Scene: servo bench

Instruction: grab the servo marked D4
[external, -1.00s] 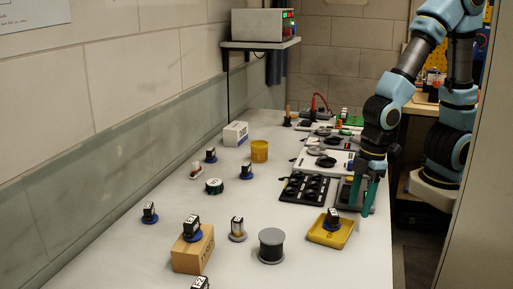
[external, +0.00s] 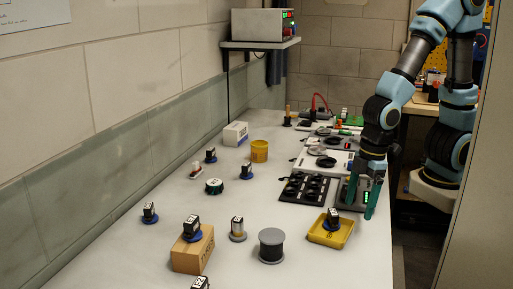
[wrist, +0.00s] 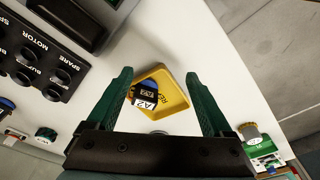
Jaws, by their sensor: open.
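No label reading D4 can be made out in either view. Small black servos with white labels and mostly blue round bases stand about the bench: at the left (external: 150,213), on a cardboard box (external: 192,229), further back (external: 211,156) and (external: 246,171), and at the front edge (external: 199,284). Their labels are too small to read surely. A servo in the yellow tray (external: 331,220) reads A2 in the wrist view (wrist: 146,100). My gripper (external: 361,199) is open and empty above the right side of the bench; its green fingers (wrist: 158,78) frame the tray from above.
The yellow tray (wrist: 173,86) lies near the right edge. A black spool (external: 271,245), a grey-based cylinder (external: 237,230), a yellow cup (external: 259,151) and a white box (external: 235,134) stand around. A black labelled organizer (external: 305,188) lies beside my gripper.

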